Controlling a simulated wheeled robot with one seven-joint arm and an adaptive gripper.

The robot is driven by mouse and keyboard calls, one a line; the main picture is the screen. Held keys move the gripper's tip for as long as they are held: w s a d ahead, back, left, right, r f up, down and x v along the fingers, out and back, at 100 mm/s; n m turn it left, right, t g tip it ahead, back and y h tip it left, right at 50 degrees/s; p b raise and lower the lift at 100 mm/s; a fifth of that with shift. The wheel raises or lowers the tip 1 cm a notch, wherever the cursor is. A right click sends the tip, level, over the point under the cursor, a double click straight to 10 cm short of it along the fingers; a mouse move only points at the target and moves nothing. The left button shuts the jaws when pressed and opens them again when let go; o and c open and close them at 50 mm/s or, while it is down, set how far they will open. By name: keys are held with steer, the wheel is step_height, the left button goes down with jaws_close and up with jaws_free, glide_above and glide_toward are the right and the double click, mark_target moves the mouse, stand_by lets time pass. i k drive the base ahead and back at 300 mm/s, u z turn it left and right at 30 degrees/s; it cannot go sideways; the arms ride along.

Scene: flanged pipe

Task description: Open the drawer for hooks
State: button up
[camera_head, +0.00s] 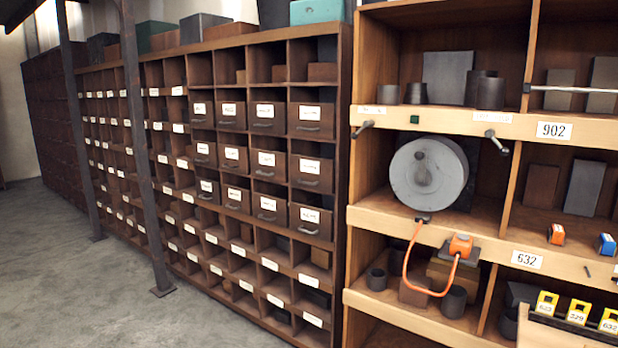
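A tall brown cabinet of cubbyholes (345,110) stands left of centre. It holds several brown drawers with white labels and small pull handles, in three rows at its right part. The rightmost ones are an upper drawer (310,120), a middle drawer (312,172) and a lower drawer (311,220). The label writing is too small to read, so I cannot tell which drawer is for hooks. The drawers look pushed in. My gripper is not in view.
A light wooden shelf (440,121) at the right holds metal blocks, a grey disc (428,173) and an orange cable (415,262). Yellow numbered tags (578,312) stand at lower right. A dark post (137,140) stands before the cabinet. Grey floor (60,280) at left is clear.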

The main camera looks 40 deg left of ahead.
mark_target(315, 173)
steer(key=u, duration=0.25)
steer(key=i, duration=0.5)
steer(key=u, duration=1.2)
steer(key=i, duration=1.2)
steer(key=u, duration=0.8)
